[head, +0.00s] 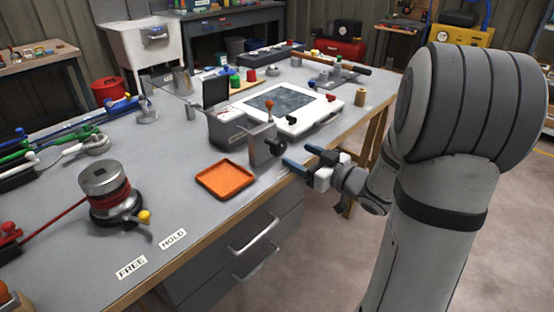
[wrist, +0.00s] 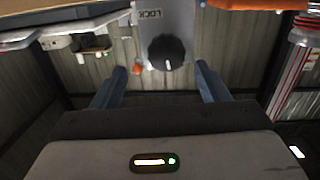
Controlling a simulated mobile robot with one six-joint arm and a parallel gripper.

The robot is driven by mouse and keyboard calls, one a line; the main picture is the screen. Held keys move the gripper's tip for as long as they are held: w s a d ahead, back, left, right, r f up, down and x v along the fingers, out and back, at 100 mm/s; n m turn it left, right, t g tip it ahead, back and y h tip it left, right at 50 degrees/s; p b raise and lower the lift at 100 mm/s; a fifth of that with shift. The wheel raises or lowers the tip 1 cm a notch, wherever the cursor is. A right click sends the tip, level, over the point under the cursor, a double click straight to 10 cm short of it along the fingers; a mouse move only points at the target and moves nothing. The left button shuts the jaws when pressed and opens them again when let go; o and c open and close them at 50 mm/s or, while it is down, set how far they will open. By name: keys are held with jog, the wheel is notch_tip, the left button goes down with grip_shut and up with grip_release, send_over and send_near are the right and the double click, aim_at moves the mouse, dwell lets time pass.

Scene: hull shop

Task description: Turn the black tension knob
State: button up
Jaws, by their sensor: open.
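The black tension knob (head: 279,146) sits on the front face of a grey upright plate (head: 258,148) near the front edge of the bench. In the wrist view the knob (wrist: 167,52) is round and black with a white mark, ahead of and between my fingers. A label, apparently "LOCK", shows on the plate (wrist: 180,15) beside it. My gripper (head: 303,158) is open, with two blue fingers pointing toward the knob. In the wrist view the fingers (wrist: 161,80) stand apart, one on each side of the knob, and look short of it. An orange-tipped lever (head: 270,105) rises by the plate.
An orange tray (head: 226,179) lies left of the plate on the grey bench (head: 172,205). A white-framed panel (head: 300,118) lies behind. A winch drum with red line (head: 112,200) stands further left, by FREE and HOLD labels. Drawers (head: 245,245) are below.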

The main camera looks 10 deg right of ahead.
aim_at(282, 149)
jog(key=shift+y, duration=0.5)
jog(key=x, duration=0.5)
jog(key=b+x, duration=0.1)
jog(key=x, duration=0.1)
jog(key=shift+a+f, duration=0.3)
jog(key=shift+a, duration=0.1)
jog(key=c, duration=1)
jog(key=shift+r+p, duration=0.1)
jog(key=shift+p, duration=0.25)
